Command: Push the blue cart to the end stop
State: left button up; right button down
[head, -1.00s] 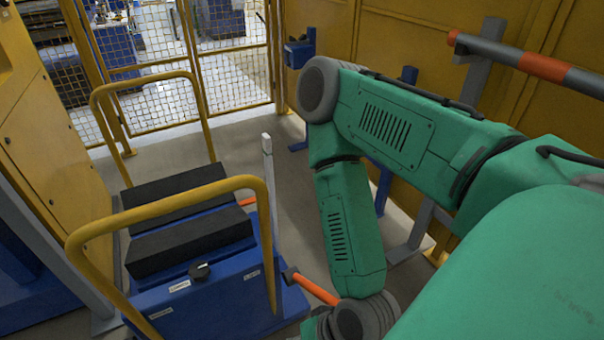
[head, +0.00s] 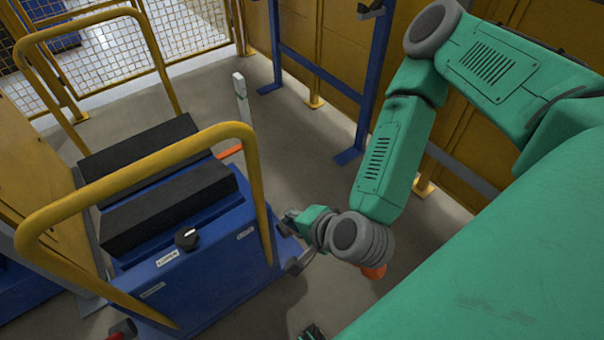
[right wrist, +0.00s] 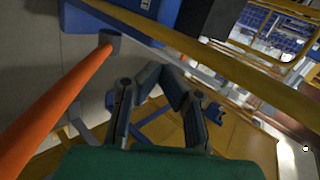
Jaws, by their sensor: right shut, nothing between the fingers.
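The blue cart (head: 205,275) stands at the left of the head view, with two yellow hoop handles (head: 140,172) and two black pads on top. My right gripper (head: 291,216) is shut and empty, beside the near handle's right leg at the cart's right side. I cannot tell whether it touches the cart. In the right wrist view its fingers (right wrist: 161,76) converge below a yellow bar, with part of the blue cart (right wrist: 142,8) at the top. I cannot make out which thing is the end stop.
A pale upright post (head: 243,110) stands just beyond the cart's right side. An orange bar (right wrist: 55,100) runs close along the left of the wrist view. A blue stand (head: 322,75) is by the yellow wall. Mesh fencing (head: 110,50) closes the back. Grey floor is open right of the cart.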

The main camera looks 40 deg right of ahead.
aim_at(263, 207)
jog(key=w, duration=0.1)
jog(key=w+a+f, duration=0.1)
jog(key=w, duration=0.1)
jog(key=w+a+f, duration=0.1)
jog(key=w, duration=0.1)
jog(key=shift+w, duration=0.2)
jog(key=shift+w+b, duration=0.3)
jog(key=shift+w, duration=0.25)
jog(key=shift+w+d, duration=0.1)
jog(key=shift+d, duration=0.2)
pick_arm(q)
jog(key=shift+a+f, duration=0.15)
jog(key=shift+f, duration=0.3)
jog(key=shift+a, duration=0.1)
pick_arm(e)
jog(key=shift+a, duration=0.15)
